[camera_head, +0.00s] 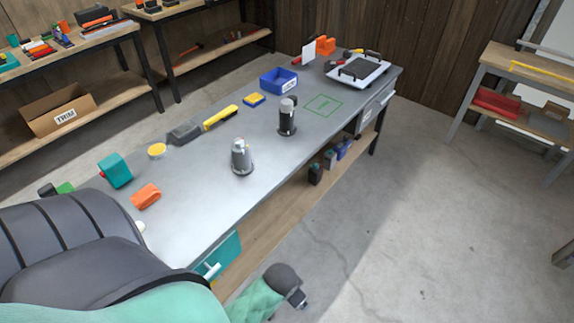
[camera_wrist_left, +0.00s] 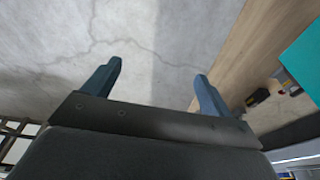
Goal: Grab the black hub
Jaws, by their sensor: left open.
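A black cylindrical piece with a grey top (camera_head: 287,117), which looks like the black hub, stands upright on the grey workbench (camera_head: 205,190), right of its middle. The hub is not seen in that view. In the head view a green arm part of mine with a dark end hangs low before the bench; its fingers cannot be made out. My right gripper is not seen.
On the bench are a blue bin (camera_head: 278,81), a yellow tool (camera_head: 221,117), a grey block (camera_head: 184,133), a teal block (camera_head: 115,170) and an orange piece (camera_head: 146,195). A green outline (camera_head: 323,105) beside the hub is empty. A teal drawer (camera_head: 222,258) is below the bench edge.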

